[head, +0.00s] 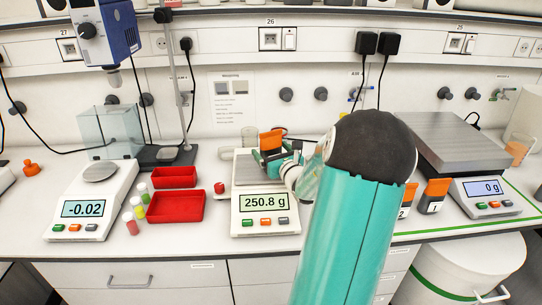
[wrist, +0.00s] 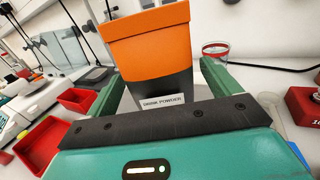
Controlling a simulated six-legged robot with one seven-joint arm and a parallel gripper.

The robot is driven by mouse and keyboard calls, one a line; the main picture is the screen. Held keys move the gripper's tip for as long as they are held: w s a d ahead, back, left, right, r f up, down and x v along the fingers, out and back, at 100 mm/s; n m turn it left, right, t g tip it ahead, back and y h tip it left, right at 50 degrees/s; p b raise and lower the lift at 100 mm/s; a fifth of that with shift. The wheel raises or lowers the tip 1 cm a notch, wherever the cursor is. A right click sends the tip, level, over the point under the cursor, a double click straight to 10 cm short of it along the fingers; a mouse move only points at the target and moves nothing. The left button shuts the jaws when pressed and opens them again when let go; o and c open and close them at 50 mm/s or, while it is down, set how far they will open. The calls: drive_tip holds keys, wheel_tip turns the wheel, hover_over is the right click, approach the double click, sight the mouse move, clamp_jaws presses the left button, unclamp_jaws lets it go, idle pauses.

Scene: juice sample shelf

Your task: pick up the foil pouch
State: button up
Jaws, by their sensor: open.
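The foil pouch (wrist: 148,45) has an orange top and a dark lower part with a label reading "DRINK POWDER". In the head view the pouch (head: 271,140) stands upright at the middle scale (head: 264,210), whose display reads 250.8 g. My gripper (wrist: 160,82) is open, with one green finger on each side of the pouch's dark lower part. In the head view my gripper (head: 276,157) is at the pouch, partly hidden by my arm. I cannot tell whether either finger touches it. The pouch's base is hidden in both views.
Two red trays (head: 175,207) and small capped vials (head: 138,210) lie left of the middle scale. A left scale (head: 92,205) reads -0.02. A clear beaker (wrist: 216,50) stands behind the pouch. Orange-and-black items (head: 434,196) and a large scale (head: 460,145) are right of my arm.

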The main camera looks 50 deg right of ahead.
drive_tip(key=shift+w+d, duration=0.15)
drive_tip(key=shift+w, duration=0.25)
drive_tip(key=c, duration=1.3)
drive_tip(key=shift+o, duration=0.2)
